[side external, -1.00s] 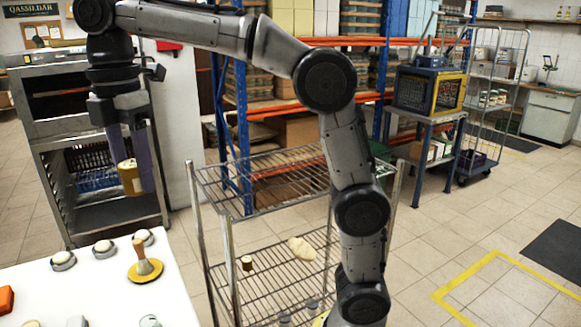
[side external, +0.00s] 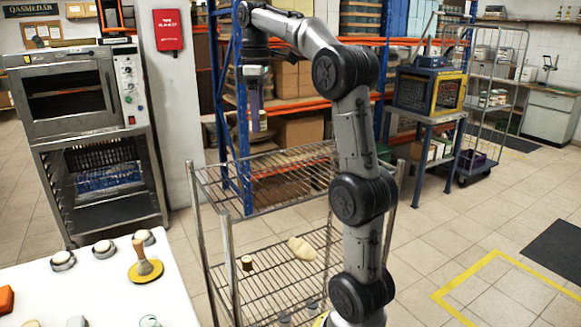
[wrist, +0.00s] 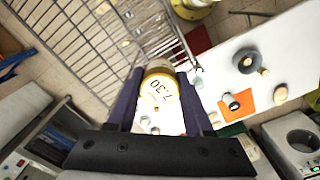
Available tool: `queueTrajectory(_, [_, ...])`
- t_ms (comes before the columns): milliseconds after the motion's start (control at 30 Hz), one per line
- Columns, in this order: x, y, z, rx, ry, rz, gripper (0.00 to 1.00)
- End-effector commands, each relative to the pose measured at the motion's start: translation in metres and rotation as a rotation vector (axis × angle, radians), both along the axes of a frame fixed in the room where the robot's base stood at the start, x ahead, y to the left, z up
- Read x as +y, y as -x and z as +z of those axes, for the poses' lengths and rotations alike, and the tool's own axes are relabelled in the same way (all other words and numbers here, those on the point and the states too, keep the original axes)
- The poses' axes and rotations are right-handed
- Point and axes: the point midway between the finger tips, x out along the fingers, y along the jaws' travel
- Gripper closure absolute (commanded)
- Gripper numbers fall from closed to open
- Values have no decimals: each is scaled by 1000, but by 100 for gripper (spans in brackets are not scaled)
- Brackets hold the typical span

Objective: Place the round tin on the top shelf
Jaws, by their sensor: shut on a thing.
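The round tin (wrist: 160,91) is yellow with a pale lid and dark "7:30" lettering. In the wrist view it sits between the two dark purple fingers of my gripper (wrist: 158,98), which is shut on it. In the side view my gripper (side external: 256,124) points down, high above the back part of the wire rack's top shelf (side external: 282,178); the tin is hard to make out there. The top shelf looks bare. In the wrist view the wire rack (wrist: 75,45) fills the upper left.
The lower shelf (side external: 262,290) holds a small brown jar (side external: 247,262) and a pale lumpy thing (side external: 302,248). A white table (side external: 100,290) with knobs and a yellow-based stamp (side external: 146,265) stands front left. Blue-orange racking (side external: 240,130) stands behind.

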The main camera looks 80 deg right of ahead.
Motion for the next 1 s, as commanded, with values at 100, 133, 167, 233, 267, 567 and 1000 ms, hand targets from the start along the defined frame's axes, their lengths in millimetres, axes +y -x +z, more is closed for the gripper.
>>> queueTrajectory(100, [-19,19,0,0,0,-97,100])
queueTrajectory(133, [-23,23,0,0,0,-117,100])
queueTrajectory(167, [-27,27,0,0,0,-137,100])
queueTrajectory(233, [-31,32,-4,2,-3,-165,100])
queueTrajectory(267, [-30,31,-10,2,-3,-159,100])
queueTrajectory(567, [-29,30,-46,1,-1,-154,100])
queueTrajectory(1000, [-88,-22,-86,1,-1,-152,100])
